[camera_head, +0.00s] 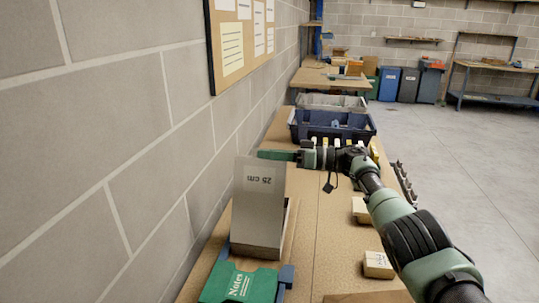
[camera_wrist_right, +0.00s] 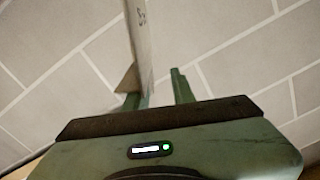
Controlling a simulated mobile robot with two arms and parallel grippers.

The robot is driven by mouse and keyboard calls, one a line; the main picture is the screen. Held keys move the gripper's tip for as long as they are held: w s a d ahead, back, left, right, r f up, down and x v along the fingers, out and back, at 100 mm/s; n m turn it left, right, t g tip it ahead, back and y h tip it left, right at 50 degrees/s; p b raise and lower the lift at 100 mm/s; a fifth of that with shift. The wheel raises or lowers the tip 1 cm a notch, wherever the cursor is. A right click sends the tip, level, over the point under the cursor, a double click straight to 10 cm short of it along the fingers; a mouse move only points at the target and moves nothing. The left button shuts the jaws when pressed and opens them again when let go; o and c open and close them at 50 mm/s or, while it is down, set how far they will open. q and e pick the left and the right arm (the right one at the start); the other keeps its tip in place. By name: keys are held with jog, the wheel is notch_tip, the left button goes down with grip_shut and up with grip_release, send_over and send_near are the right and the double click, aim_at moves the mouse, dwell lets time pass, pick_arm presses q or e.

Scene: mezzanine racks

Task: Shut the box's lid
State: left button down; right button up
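My left gripper is not in view.
A green "Notes" book (camera_head: 238,284) lies in front of the box. A dark blue crate (camera_head: 333,134) stands farther back on the worktop. Small cardboard blocks (camera_head: 378,265) lie under my right arm. The brick wall (camera_head: 120,130) is close on the left; open floor (camera_head: 480,180) is on the right.

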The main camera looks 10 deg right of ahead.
jog(key=v, duration=0.7)
jog(key=shift+d, duration=0.35)
jog(key=shift+s, duration=0.1)
